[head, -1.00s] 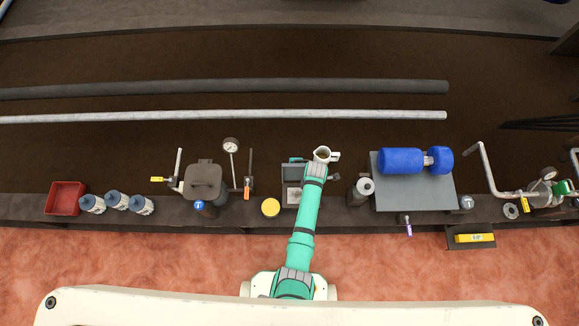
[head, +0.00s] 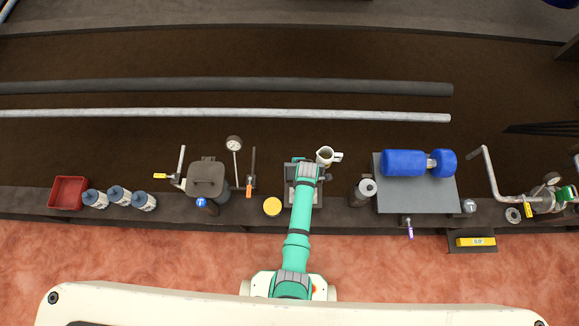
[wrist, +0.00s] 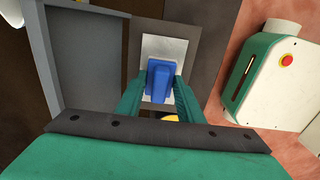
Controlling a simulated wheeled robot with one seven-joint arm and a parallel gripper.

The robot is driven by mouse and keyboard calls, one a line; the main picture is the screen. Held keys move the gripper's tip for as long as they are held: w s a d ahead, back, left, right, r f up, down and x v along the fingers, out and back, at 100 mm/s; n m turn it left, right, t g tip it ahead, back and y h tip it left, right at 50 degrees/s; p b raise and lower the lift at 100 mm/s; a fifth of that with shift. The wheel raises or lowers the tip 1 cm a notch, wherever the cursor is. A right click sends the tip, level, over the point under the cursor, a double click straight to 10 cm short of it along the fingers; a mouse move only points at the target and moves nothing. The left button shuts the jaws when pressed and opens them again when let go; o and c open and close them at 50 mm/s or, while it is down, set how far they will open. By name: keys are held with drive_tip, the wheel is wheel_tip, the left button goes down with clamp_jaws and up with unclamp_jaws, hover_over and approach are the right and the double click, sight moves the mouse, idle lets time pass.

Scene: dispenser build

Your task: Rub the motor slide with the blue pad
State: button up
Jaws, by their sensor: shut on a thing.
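In the wrist view my gripper (wrist: 160,96) is shut on the blue pad (wrist: 161,76), with one teal finger on each side. The pad is over a pale metal plate (wrist: 185,50) beside a grey open-topped box (wrist: 88,62); I cannot tell whether it touches the plate. In the head view my arm's end covers most of that box, and the pad is hidden. A blue motor (head: 403,163) lies on a grey raised plate (head: 420,197) to the right. I cannot tell which part there is the motor slide.
A cream jug (head: 325,156) stands just right of my arm's end. A grey cylinder (head: 362,193) stands between it and the motor plate.

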drive_tip(key=shift+s+a, duration=0.1)
drive_tip(key=shift+a, duration=2.7)
wheel_tip(320, 180, up, 8)
drive_tip(key=shift+r, duration=0.15)
